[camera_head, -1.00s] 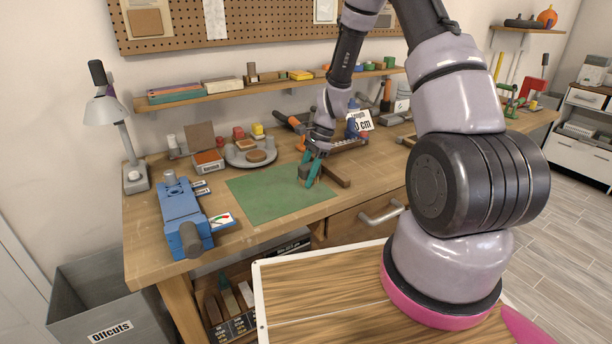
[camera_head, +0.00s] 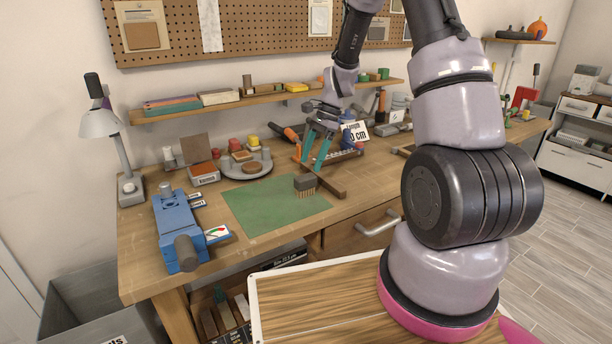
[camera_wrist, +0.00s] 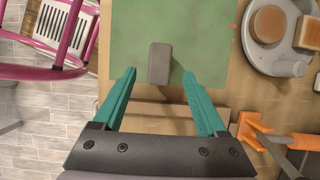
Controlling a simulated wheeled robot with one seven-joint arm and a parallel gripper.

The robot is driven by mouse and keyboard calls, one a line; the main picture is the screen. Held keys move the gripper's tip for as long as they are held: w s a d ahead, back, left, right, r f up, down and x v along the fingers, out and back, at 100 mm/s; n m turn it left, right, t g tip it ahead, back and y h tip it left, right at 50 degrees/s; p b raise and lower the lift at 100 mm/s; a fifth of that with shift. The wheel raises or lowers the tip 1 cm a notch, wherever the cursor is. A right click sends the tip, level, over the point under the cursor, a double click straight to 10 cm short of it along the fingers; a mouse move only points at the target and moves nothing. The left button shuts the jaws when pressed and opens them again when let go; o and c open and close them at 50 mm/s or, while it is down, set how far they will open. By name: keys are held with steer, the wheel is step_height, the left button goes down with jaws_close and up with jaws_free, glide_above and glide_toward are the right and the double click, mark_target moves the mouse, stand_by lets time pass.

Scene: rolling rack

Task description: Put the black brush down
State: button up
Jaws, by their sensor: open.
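The black brush (camera_head: 305,184) stands on the right part of the green mat (camera_head: 262,206), its bristles down and its dark block on top. In the wrist view the brush (camera_wrist: 160,64) shows from above as a dark grey block on the mat (camera_wrist: 205,35). My gripper (camera_head: 316,165) has teal fingers and is open and empty, raised above and behind the brush. In the wrist view the fingers (camera_wrist: 158,75) are spread wide on either side of the brush's line, apart from it.
A brown wooden piece (camera_head: 328,186) lies right beside the mat. A grey round tray (camera_head: 243,165) with small blocks is behind the mat. A blue vise (camera_head: 180,230) stands at left. An orange-handled tool (camera_wrist: 262,138) lies near my gripper. The mat's left part is clear.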

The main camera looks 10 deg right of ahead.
steer(key=s+d+r+n+t+h, duration=0.15)
steer(key=s+r, duration=0.25)
steer(key=r, duration=0.6)
steer(key=s+r+n+t, duration=0.2)
steer(key=s+r+n, duration=0.1)
steer(key=r, duration=0.7)
steer(key=s+d+r+n+t, duration=0.1)
steer(key=s+r+n+t, duration=0.1)
steer(key=s+r, duration=0.3)
steer(key=s+d+r+n+t, duration=0.1)
steer(key=s+r+n+t, duration=0.2)
steer(key=s, duration=0.8)
step_height(320, 180, up, 3)
steer(key=shift+f+n+h, duration=0.2)
steer(key=shift+n+h, duration=0.25)
